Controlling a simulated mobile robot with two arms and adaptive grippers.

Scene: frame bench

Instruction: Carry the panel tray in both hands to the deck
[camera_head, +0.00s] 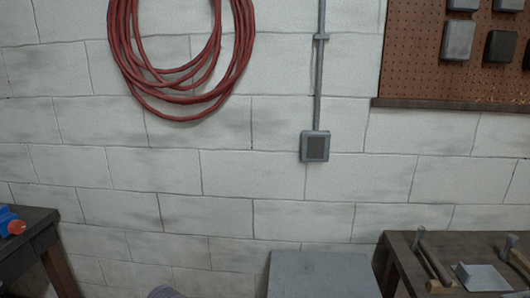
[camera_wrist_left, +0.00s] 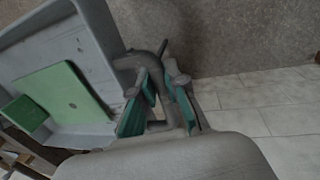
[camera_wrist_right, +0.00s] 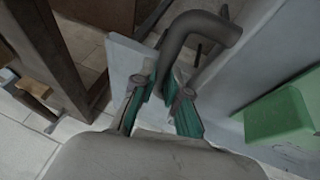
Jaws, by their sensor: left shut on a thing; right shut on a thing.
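The panel tray (camera_wrist_left: 92,25) is grey, with green panels (camera_wrist_left: 70,92) lying inside it; its wall also shows in the right wrist view (camera_wrist_right: 245,65), with a green block-like piece (camera_wrist_right: 280,118) inside. My left gripper (camera_wrist_left: 160,90) has its teal pads closed on a grey handle at the tray's side. My right gripper (camera_wrist_right: 167,92) is closed at the bent grey handle (camera_wrist_right: 200,25) on the other side. The head view shows neither the tray for certain nor the grippers. A flat grey surface (camera_head: 320,275) is at its bottom middle; I cannot tell whether it is the deck.
A wooden bench (camera_head: 400,251) with hammers (camera_head: 432,262) and a grey plate (camera_head: 482,277) stands at right. A dark bench (camera_head: 32,240) with a blue and orange object (camera_head: 10,222) stands at left. The block wall (camera_head: 255,180) lies ahead. Pale floor (camera_wrist_left: 270,115) shows beside the tray.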

